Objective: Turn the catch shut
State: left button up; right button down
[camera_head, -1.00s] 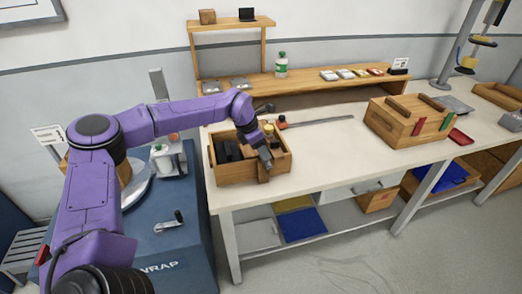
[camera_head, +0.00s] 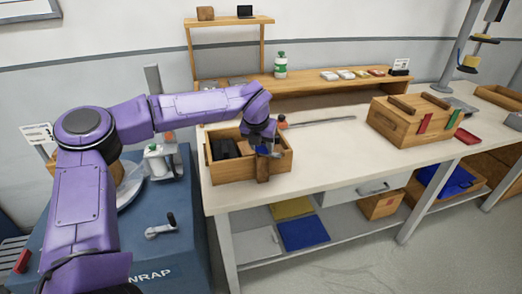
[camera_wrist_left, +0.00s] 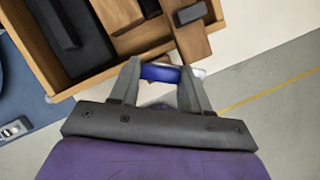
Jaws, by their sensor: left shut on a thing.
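A wooden crate (camera_head: 222,173) stands at the left end of the white bench, with dark blocks inside. A brown wooden piece (camera_head: 263,168), which looks like the catch, stands upright at its front wall; in the left wrist view a wooden piece (camera_wrist_left: 190,42) with a dark pad crosses the crate's edge. My left gripper (camera_head: 268,150) is at the crate's front right, just above and beside that piece. It is shut on a blue bar (camera_wrist_left: 160,73) with a pale end, lying across between the fingertips. I cannot tell whether the bar joins the catch. My right gripper is out of view.
A second wooden crate (camera_head: 396,133) with red and green parts stands to the right on the bench. An orange item (camera_head: 282,122) and a long metal strip (camera_head: 320,121) lie behind my gripper. The bench (camera_head: 335,155) is clear between the crates. A blue machine (camera_head: 185,245) stands at left.

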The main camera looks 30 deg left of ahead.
pick_arm(q)
jog(key=n+y+b, duration=0.1)
jog(key=n+b, duration=0.1)
jog(key=n, duration=0.2)
jog(key=shift+w+d+f+g, duration=0.1)
jog(key=shift+g, duration=0.3)
jog(key=shift+n+g+y+b, duration=0.3)
jog(key=shift+n+y+b, duration=0.2)
jog(key=shift+n+b, duration=0.5)
jog(key=shift+n, duration=0.3)
jog(key=o, duration=1.1)
jog(key=shift+c, duration=0.2)
jog(key=v, duration=1)
jog(key=shift+r+b, duration=0.3)
jog(key=shift+r, duration=0.1)
jog(key=shift+d, duration=0.1)
